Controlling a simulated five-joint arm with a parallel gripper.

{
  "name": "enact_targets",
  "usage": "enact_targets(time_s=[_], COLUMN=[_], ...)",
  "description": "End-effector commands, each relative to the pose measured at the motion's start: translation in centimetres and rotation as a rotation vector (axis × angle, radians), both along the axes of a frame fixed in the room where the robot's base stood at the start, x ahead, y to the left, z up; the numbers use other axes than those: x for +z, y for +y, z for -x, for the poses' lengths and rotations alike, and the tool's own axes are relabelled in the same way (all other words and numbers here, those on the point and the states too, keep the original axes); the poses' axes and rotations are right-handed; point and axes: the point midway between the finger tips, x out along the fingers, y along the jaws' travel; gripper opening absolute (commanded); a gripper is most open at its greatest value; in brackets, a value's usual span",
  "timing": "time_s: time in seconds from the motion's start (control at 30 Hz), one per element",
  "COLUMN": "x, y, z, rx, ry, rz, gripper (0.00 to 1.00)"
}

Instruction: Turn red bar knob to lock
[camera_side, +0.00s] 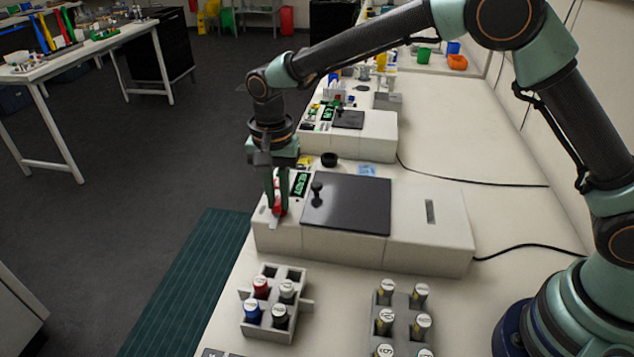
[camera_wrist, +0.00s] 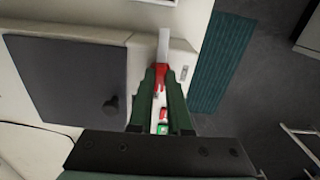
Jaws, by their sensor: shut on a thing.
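The red bar knob (camera_side: 279,210) is at the left front end of the white shaker bioreactor (camera_side: 430,255). A pale grey bar sticks out from it toward the front. My gripper (camera_side: 277,208) points down over the knob, with its green fingers on either side of it. In the wrist view the fingertips (camera_wrist: 161,72) are closed around the red knob (camera_wrist: 161,68), and the pale bar (camera_wrist: 164,46) extends beyond them. The fingers hide part of the knob, so its exact angle is hard to tell.
A dark lid (camera_side: 350,205) with a black knob (camera_side: 317,190) lies right of the gripper. A green READY display (camera_side: 300,184) is just behind it. A vial rack (camera_side: 255,318) and a grey rack (camera_side: 402,318) stand in front. A second shaker (camera_side: 375,125) stands behind.

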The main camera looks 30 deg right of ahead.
Motion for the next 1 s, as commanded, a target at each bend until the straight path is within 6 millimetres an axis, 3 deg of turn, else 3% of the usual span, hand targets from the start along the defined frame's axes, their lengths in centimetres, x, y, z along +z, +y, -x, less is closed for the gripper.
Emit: enact_targets(time_s=[0.27, 1.0], x=[0.08, 0.13], y=[-0.01, 0.0], z=[0.01, 0.0], rx=[0.182, 0.883], ry=[0.0, 0.0], rz=[0.0, 0.0], gripper=[0.0, 0.0])
